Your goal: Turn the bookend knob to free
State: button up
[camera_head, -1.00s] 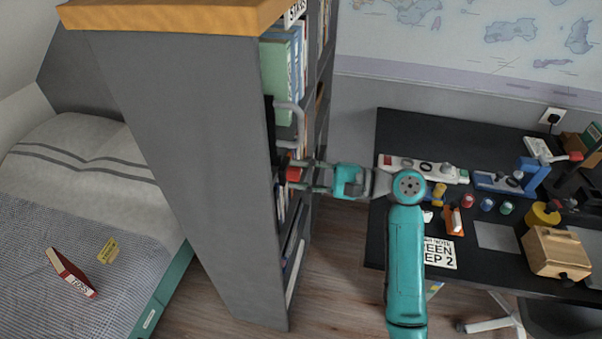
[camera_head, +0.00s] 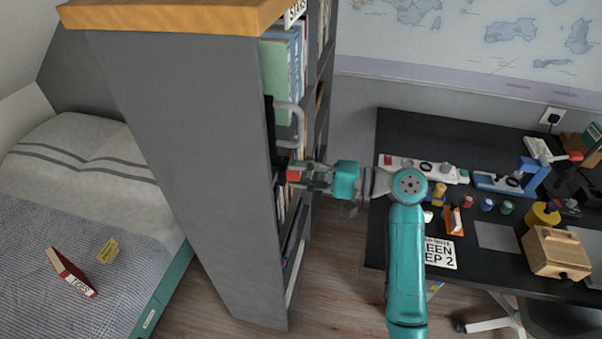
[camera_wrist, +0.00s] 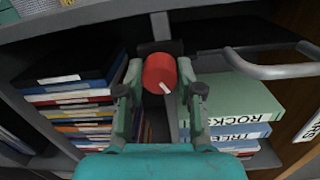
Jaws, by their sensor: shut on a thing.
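The bookend knob is a red cylinder with a white mark on its face, seen in the wrist view (camera_wrist: 160,73) and at the bookcase's open side in the head view (camera_head: 293,175). My gripper (camera_head: 300,176) reaches in from the right and is shut on the knob. In the wrist view its two fingers (camera_wrist: 160,92) stand on either side of the knob. The white mark points sideways with a slight tilt. The dark bookend behind the knob is mostly hidden.
A grey bookcase (camera_head: 190,150) stands beside the bed. A metal handle (camera_head: 290,112) sticks out above the knob; it also shows in the wrist view (camera_wrist: 265,70). Books such as ROCKS (camera_wrist: 235,98) lie close by. A black desk (camera_head: 400,125) with several items stands right.

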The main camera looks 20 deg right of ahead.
jog(key=n, duration=1.1)
jog(key=shift+f+n+t+h, duration=0.1)
jog(key=shift+n+t+h, duration=0.2)
jog(key=shift+n+h, duration=0.1)
dwell(0.3)
jog(key=o, duration=1.2)
jog(key=v, duration=1.2)
